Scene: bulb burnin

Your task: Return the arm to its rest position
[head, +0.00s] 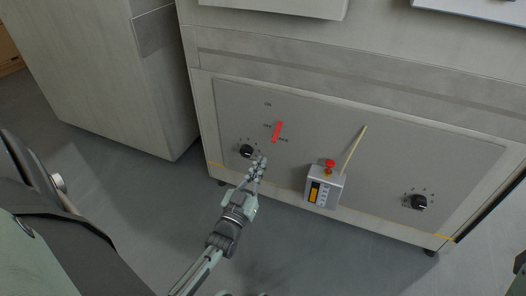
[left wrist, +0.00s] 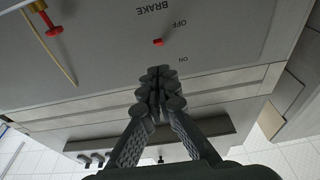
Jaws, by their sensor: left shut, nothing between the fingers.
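My left gripper (head: 262,161) is in front of the cabinet's grey panel (head: 330,130), between the left black knob (head: 246,151) and the control box (head: 325,188). Its fingers are shut and empty. The left wrist view also shows the closed fingers (left wrist: 158,76), with nothing between them. A red lever (head: 277,131) is on the panel just above the gripper, beside printed labels. In the left wrist view the red lever (left wrist: 158,43) is near the words BRAKE, OFF and ON, apart from the fingertips. My right gripper is not in view.
The control box carries a red button (head: 330,163) and a yellow display. A thin tan rod (head: 354,149) rises beside it. A second black knob (head: 419,202) is at the panel's right. Another cabinet (head: 110,80) stands at left. Grey floor (head: 300,250) lies open in front.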

